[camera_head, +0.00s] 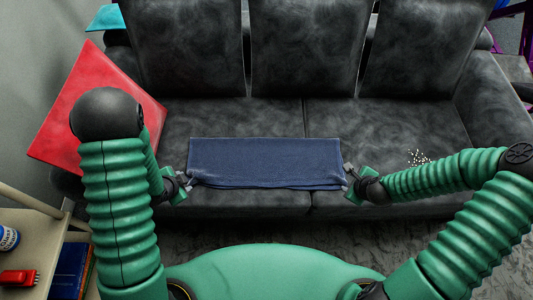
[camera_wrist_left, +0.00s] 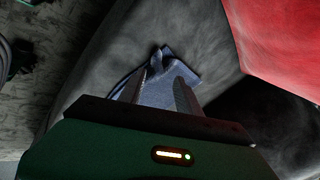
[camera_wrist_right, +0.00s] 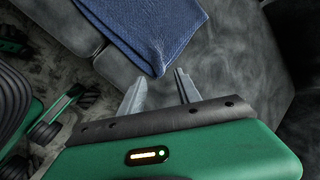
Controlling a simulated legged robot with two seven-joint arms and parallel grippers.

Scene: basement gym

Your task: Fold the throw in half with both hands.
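The blue throw (camera_head: 265,160) lies on the sofa seat as a wide, flat strip. Layered edges show along its front. My left gripper (camera_head: 184,184) is at its front left corner. In the left wrist view the fingers (camera_wrist_left: 160,82) are spread, with bunched throw cloth (camera_wrist_left: 172,62) between and beyond them. My right gripper (camera_head: 351,184) is at the front right corner. In the right wrist view its fingers (camera_wrist_right: 160,77) are spread and empty, with the throw's corner (camera_wrist_right: 155,50) just beyond the tips. Whether either finger touches the cloth is unclear.
The dark grey sofa (camera_head: 400,125) has bare seat on both sides of the throw. A red cushion (camera_head: 70,110) leans at the left. Small white bits (camera_head: 419,157) lie on the right seat. A shelf (camera_head: 35,245) with a red object (camera_head: 18,277) stands front left.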

